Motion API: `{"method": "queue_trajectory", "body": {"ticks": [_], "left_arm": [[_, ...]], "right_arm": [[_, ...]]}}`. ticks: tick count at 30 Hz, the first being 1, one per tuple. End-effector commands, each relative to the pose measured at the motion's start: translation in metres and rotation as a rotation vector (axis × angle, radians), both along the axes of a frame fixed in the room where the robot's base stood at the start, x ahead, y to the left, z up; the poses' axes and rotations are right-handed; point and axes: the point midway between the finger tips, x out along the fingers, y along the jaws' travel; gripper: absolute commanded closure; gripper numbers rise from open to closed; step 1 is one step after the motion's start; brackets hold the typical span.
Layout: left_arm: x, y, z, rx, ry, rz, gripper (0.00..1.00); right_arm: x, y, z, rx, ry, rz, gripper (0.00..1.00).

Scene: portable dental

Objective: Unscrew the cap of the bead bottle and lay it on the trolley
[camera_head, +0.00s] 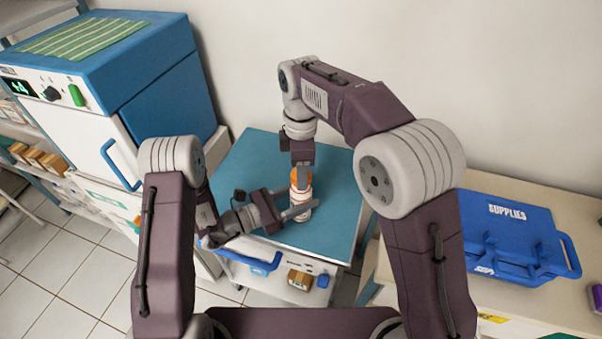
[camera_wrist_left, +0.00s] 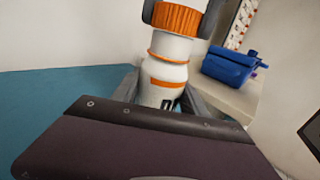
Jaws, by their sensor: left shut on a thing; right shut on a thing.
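The white bead bottle (camera_head: 302,211) stands upright on the trolley's blue top (camera_head: 255,158); it also shows in the left wrist view (camera_wrist_left: 166,75), with orange bands. My left gripper (camera_head: 297,213) is shut on the bottle's body from the side, one finger on each side in the left wrist view (camera_wrist_left: 160,98). The ribbed orange cap (camera_wrist_left: 177,19) is above the bottle, in line with it. My right gripper (camera_head: 301,178) comes down from above and is shut on the cap. A white neck section shows below the cap; I cannot tell whether the cap is still threaded on.
A blue supplies case (camera_head: 510,232) lies on the bench at the right. A blue and white cabinet (camera_head: 110,75) stands at the left. The trolley top is bare around the bottle, with free room behind and to the right.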

Motion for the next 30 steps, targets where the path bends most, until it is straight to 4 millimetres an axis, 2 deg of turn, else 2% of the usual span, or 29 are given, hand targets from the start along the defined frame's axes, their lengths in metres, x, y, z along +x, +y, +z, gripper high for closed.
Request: {"method": "queue_trajectory", "body": {"ticks": [11,20,27,28,30], "left_arm": [[0.0,0.0,-0.001,0.0,0.001,0.0,1.0],[0.0,0.0,-0.001,0.001,0.0,0.0,1.0],[0.0,0.0,-0.001,0.001,0.0,0.0,1.0],[0.0,0.0,-0.001,0.001,0.0,0.0,0.44],[0.0,0.0,-0.001,0.001,0.0,0.0,0.24]], "right_arm": [[0.0,0.0,0.004,0.0,0.0,0.0,1.0],[0.001,0.0,0.04,0.001,-0.003,0.0,1.0],[0.0,0.0,0.044,0.0,0.0,0.0,1.0],[0.0,0.0,0.044,0.0,0.0,0.0,1.0],[0.0,0.0,0.044,0.0,0.0,0.0,1.0]]}}
